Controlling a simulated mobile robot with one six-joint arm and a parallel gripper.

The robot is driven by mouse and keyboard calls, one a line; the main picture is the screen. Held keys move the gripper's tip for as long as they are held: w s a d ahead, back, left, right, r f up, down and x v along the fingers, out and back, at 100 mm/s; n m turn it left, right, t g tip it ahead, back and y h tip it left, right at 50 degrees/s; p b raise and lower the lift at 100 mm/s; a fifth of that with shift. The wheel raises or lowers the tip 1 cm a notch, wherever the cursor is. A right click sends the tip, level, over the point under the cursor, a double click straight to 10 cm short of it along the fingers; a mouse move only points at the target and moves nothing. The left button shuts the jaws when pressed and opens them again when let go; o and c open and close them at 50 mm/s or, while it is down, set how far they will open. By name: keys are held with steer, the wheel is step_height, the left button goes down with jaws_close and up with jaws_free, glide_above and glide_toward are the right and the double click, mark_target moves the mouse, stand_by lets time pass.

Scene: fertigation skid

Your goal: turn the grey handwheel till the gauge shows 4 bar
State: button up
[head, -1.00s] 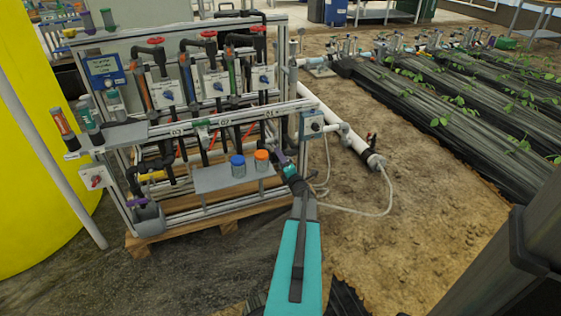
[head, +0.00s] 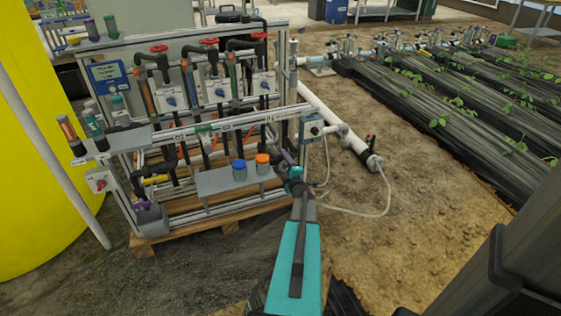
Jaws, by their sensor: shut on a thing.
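My gripper (head: 291,171), at the end of the teal arm, is low at the front right of the pipe rack. It is just right of the orange-capped bottle (head: 263,164). It is shut on a small purplish thing (head: 287,157), too small and partly hidden to identify; I cannot tell whether it belongs to the rack. I cannot pick out a grey handwheel. Red handwheels (head: 208,41) sit on top of the pipes.
A shelf (head: 210,187) with a blue-capped bottle (head: 239,170) is left of my gripper. A white pipe (head: 338,128) and a loose hose (head: 365,213) lie to the right. A yellow tank (head: 35,180) stands far left. Bare soil (head: 410,235) is open at right.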

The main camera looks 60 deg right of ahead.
steer(key=shift+s+d+m, duration=0.2)
steer(key=shift+m, duration=0.2)
steer(key=o, duration=1)
steer(key=shift+o, duration=0.4)
steer(key=shift+w, duration=0.1)
steer(key=shift+a, duration=0.1)
steer(key=shift+a, duration=0.1)
steer(key=p+v, duration=0.2)
steer(key=v, duration=1.1)
steer(key=shift+s+a, duration=0.2)
steer(key=shift+s, duration=0.1)
